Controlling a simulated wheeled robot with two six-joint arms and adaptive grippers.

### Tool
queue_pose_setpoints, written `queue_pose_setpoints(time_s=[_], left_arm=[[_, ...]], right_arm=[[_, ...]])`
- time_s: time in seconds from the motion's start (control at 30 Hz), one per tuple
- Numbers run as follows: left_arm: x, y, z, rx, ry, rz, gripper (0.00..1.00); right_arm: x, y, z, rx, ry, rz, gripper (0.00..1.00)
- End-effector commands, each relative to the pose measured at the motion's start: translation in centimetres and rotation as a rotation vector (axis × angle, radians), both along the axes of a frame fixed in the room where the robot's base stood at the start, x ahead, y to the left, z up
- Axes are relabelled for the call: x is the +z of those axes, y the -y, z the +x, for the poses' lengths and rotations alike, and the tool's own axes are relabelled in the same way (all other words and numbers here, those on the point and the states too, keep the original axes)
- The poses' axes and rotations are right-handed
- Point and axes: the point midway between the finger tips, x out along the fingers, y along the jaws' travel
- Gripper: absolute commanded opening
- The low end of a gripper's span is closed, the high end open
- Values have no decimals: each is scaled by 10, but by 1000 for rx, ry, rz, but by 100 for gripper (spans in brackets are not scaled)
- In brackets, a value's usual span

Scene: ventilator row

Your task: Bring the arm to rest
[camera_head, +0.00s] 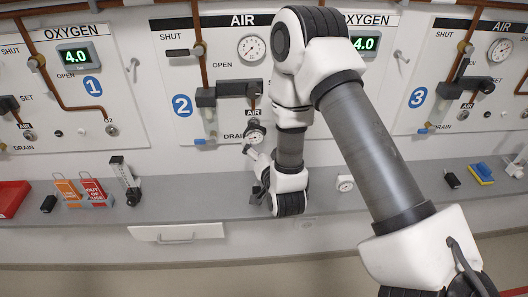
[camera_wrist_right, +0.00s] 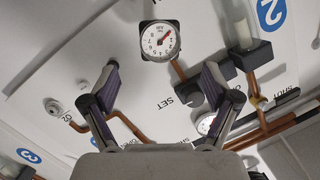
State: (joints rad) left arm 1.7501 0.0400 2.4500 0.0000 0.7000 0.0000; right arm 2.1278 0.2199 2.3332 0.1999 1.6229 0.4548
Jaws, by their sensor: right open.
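My right arm comes in from the lower right in the head view, rises to a high elbow and folds down in front of the wall panel between stations 2 and 3. Its gripper (camera_head: 258,160) is partly hidden by the wrist, close to the panel above the grey shelf. In the right wrist view the gripper (camera_wrist_right: 163,78) has its two fingers wide apart with nothing held between them. A round dial gauge (camera_wrist_right: 159,41) shows beyond the fingertips, apart from them. My left gripper is not in view.
The wall panel carries pipes, valves and gauges (camera_head: 251,48). On the grey shelf (camera_head: 190,198) stand a red tray (camera_head: 12,198), orange and red tags (camera_head: 93,191), a flowmeter (camera_head: 126,180) and a blue-yellow sponge (camera_head: 481,173). A white drawer (camera_head: 176,232) is below.

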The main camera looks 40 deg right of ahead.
Motion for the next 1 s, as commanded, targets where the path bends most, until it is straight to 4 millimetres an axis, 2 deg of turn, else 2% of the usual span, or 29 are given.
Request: queue_pose_setpoints(time_s=[0.03,0.17,0.37,0.47,0.57,0.67,0.7,0.77,0.8,0.83,0.9,1.0], left_arm=[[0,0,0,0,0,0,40],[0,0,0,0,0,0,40],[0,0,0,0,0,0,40],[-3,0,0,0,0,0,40],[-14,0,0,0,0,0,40],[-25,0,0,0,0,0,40],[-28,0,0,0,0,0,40],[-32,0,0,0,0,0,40],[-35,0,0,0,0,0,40],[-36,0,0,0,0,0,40],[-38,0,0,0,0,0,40],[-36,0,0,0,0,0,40]], right_arm=[[1,-4,-9,2,-3,-1,87],[4,-9,-23,1,-1,-1,87],[5,-10,-25,0,1,0,87],[-7,-10,-28,2,-18,-1,87],[-52,-18,-41,23,-96,-12,87],[-120,-36,-69,87,-273,-3,87],[-151,-45,-85,125,-380,1,87],[-195,-59,-115,192,-559,-2,87],[-221,-69,-138,244,-684,-6,87],[-239,-76,-157,287,-780,-10,87],[-269,-90,-202,400,-999,-23,87],[-284,-104,-255,574,-1257,-46,87]])
